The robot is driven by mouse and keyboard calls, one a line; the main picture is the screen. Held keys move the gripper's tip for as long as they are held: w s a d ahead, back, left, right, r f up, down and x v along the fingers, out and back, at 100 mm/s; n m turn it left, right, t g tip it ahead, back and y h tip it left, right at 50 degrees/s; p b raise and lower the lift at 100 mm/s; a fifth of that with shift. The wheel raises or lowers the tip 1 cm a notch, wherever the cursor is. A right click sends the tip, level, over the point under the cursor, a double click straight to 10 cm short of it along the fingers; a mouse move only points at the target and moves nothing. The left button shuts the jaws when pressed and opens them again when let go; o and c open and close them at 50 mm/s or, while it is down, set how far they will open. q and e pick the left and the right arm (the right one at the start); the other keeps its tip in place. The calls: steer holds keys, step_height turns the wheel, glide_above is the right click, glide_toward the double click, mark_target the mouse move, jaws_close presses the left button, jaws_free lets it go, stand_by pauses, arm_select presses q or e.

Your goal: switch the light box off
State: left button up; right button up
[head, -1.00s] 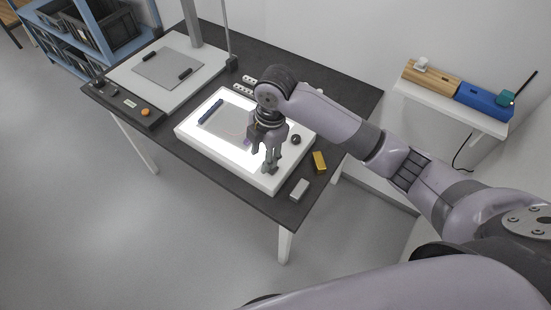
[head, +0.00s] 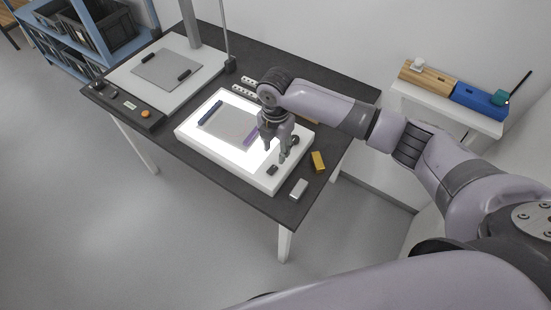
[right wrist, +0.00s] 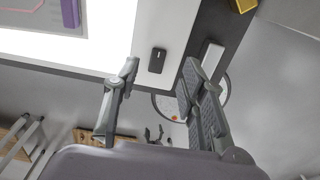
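The light box (head: 225,172) lies on the dark table with its panel glowing bright white. A small black switch (head: 272,170) sits on its white rim, near the front right corner; it also shows in the right wrist view (right wrist: 157,60). My right gripper (head: 275,156) is open and empty, pointing down over the right part of the box. In the right wrist view its two fingers (right wrist: 161,72) appear on either side of the switch, apart from it. A dark round knob (head: 294,140) is partly hidden behind the gripper. My left gripper is not in view.
A grey sheet with a blue bar (head: 210,112) and a purple bar (head: 250,139) lies on the panel. A yellow block (head: 318,162) and a pale grey block (head: 299,188) lie right of the box. A stand with a grey board (head: 168,68) is at the back left.

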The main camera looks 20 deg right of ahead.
mark_target(276, 165)
step_height(276, 165, down, 7)
steer(key=shift+r, duration=0.15)
jaws_close()
stand_by(0.6)
